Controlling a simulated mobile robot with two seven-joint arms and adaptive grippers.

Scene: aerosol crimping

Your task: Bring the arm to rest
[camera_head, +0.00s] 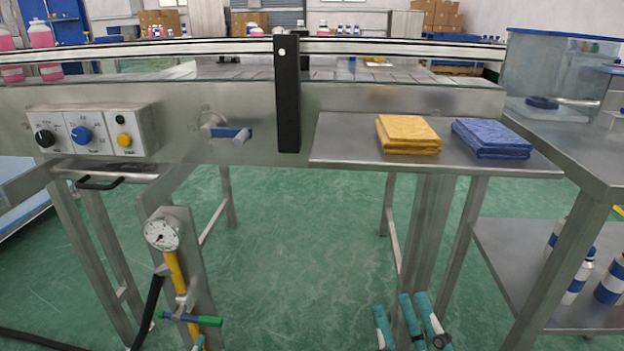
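My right gripper (398,303) shows at the bottom edge, right of centre, with teal fingers pointing up. A gap shows between its left finger and the two on the right, and nothing is held between them. It is in front of the green floor, well below the shelf with the cloths, and touches nothing that I can see. Of my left gripper, at most a small teal tip (199,342) shows at the bottom edge, below the valve handle. The rest of it is out of the picture, so its opening does not show.
A steel conveyor (255,125) spans the view, with a control box (140,127) and a side shelf (345,140) holding yellow (408,134) and blue cloths (491,138). A gauge post (162,233) stands lower left. A steel table (590,160) with bottles below stands right.

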